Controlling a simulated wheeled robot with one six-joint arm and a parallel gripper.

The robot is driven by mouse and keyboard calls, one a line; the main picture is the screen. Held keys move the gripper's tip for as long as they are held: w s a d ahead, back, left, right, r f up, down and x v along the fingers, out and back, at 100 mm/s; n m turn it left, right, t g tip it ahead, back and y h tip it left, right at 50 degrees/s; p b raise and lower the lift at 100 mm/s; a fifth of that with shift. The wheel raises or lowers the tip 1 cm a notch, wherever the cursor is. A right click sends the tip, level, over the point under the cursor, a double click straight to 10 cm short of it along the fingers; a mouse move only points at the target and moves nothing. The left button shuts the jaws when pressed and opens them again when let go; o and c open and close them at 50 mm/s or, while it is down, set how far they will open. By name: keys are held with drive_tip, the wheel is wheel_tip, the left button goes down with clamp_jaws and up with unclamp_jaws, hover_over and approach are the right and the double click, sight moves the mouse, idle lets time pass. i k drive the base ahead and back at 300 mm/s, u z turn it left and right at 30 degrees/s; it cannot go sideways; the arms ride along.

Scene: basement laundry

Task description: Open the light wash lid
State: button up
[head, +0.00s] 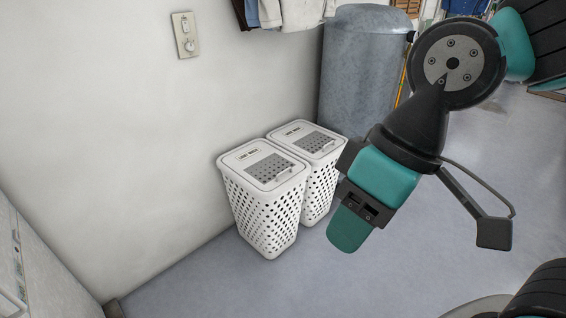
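Two white perforated laundry hampers stand upright side by side on the floor against the wall. The nearer hamper (265,215) has its lid (264,168) shut, with a grey vented panel and a small handle at the front edge. The farther hamper (320,185) has a like lid (306,139), also shut. Each lid bears a small label, too small to read, so I cannot tell which is the light wash. My gripper (350,229) is to the right of the hampers in the picture, pointing down-left, and appears apart from them. Its fingers overlap from this angle, so their opening is hidden.
A large grey-blue cylindrical tank (362,70) stands behind the hampers. Clothes (285,12) hang above at the top. A wall switch plate (185,35) is at upper left. The floor (215,280) in front of the hampers is clear.

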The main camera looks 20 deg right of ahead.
sight(264, 166)
drive_tip(key=z, duration=0.05)
drive_tip(key=i, duration=1.75)
drive_tip(key=z, duration=0.15)
